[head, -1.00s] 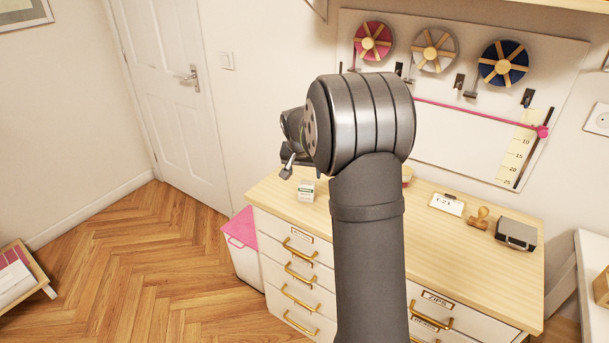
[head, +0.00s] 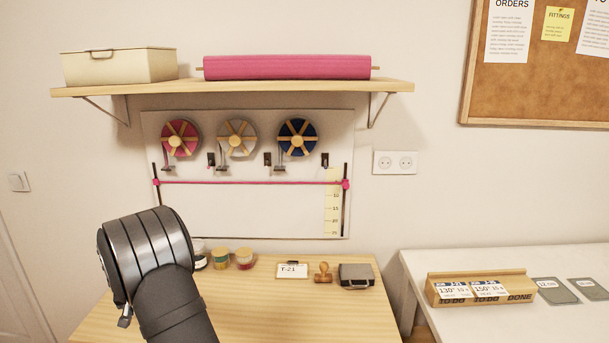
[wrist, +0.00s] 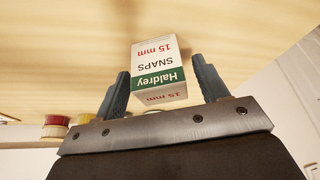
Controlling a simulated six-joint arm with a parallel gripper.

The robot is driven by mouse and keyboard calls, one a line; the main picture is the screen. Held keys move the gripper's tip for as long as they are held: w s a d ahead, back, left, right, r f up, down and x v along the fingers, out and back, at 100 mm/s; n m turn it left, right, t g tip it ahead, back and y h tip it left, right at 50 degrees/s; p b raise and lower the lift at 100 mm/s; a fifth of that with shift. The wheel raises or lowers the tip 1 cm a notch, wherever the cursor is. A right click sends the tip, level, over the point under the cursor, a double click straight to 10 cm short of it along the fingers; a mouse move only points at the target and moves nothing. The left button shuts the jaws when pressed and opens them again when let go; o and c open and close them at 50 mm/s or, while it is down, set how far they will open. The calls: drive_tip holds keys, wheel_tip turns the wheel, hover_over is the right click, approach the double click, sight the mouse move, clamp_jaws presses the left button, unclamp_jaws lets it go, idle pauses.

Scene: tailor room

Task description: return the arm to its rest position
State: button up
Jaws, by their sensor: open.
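My arm's dark grey, ribbed link stands at the lower left of the head view, over the wooden top of the drawer cabinet (head: 260,310). My gripper (wrist: 160,68) shows its two fingers spread apart in the wrist view. A white and green box of Haldrey snaps (wrist: 160,70) stands on the pale wood surface, between and beyond the fingertips. No finger visibly grips it. The box is not visible in the head view now. In that view, only a small part of my gripper shows below the arm link.
Spools (head: 244,258), a T-21 card (head: 292,270), a stamp (head: 323,272) and a dark case (head: 356,276) stand along the cabinet's back. A shelf (head: 230,88) hangs above the ribbon board (head: 230,215). A white table (head: 410,265) with a wooden card holder (head: 480,288) is at right.

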drive_tip(key=shift+x, duration=0.8)
drive_tip(key=shift+s+r, duration=0.15)
drive_tip(key=shift+r, duration=1.55)
